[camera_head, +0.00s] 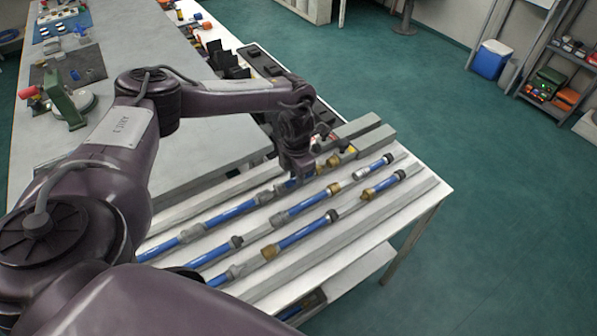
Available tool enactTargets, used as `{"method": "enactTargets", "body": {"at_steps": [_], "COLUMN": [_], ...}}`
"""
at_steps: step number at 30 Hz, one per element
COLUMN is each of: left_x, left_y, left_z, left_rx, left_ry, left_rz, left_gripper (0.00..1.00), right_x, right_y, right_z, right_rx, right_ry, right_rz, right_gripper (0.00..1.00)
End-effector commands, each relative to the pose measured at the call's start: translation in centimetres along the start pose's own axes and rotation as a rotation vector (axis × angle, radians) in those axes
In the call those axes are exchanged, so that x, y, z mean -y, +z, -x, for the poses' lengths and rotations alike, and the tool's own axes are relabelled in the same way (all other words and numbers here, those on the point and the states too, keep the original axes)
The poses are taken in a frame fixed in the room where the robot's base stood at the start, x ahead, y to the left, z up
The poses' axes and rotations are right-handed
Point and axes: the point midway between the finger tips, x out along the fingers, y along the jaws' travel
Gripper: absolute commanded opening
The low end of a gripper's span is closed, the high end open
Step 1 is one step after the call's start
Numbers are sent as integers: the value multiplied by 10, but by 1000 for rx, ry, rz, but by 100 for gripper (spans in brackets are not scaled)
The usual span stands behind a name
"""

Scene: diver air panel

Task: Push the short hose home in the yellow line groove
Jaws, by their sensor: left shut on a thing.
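My left gripper (300,178) reaches in over the far row of the white panel (437,187), pointing down. It is shut on a short blue hose piece (283,187), which shows just left of the fingers. The fingers and wrist hide much of this piece. A small yellow mark (350,150) shows at the right end of the far row, past a brass-coloured fitting (333,160). Whether the held piece sits fully down in its groove cannot be told from this view. My right gripper is not in view.
Blue hoses with grey, black and brass fittings lie in the nearer rows, including one in the front row (303,235). Long grey rails (345,240) run between and beside the rows. A grey bench (140,50) adjoins the panel, holding a green device (65,105).

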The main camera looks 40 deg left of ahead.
Motion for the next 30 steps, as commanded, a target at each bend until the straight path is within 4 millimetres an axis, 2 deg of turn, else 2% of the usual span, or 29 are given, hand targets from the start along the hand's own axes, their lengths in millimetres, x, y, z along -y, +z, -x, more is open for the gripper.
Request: {"method": "enactTargets", "body": {"at_steps": [26, 27, 30], "left_x": [0, 0, 0], "left_y": [-17, -17, -17], "left_z": [1, 0, 0], "left_rx": [1, 2, 2], "left_ry": [0, 0, 0], "left_rz": [1, 1, 1], "left_gripper": [0, 21, 34], "right_x": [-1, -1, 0], "right_y": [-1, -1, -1], "right_z": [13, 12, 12], "right_rx": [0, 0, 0], "right_ry": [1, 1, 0], "right_rz": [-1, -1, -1], "right_gripper": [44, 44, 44]}}
